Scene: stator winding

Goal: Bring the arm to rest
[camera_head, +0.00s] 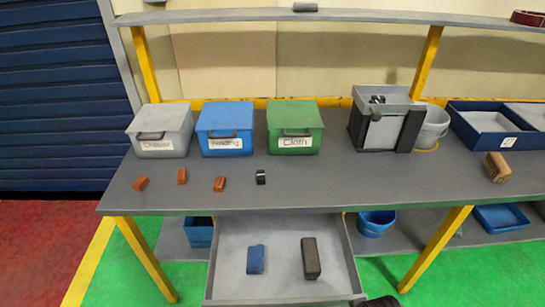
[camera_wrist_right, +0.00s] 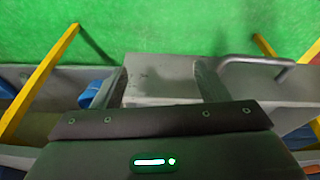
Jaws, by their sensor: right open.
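My right gripper (camera_head: 374,301) shows only as dark tips at the bottom edge of the head view, beside the front right corner of the open drawer (camera_head: 232,283). It is open with nothing seen in it. In the right wrist view its dark body (camera_wrist_right: 160,150) fills the lower part, and the drawer (camera_wrist_right: 155,75) with its handle (camera_wrist_right: 255,62) lies beyond it. My left gripper is not in view.
The drawer holds a blue block (camera_head: 256,259) and a dark block (camera_head: 310,258). On the grey table (camera_head: 330,187) stand grey (camera_head: 163,120), blue (camera_head: 224,118) and green (camera_head: 295,117) lidded boxes, several small blocks, a machine (camera_head: 385,125) and blue trays (camera_head: 487,141). The table's middle front is clear.

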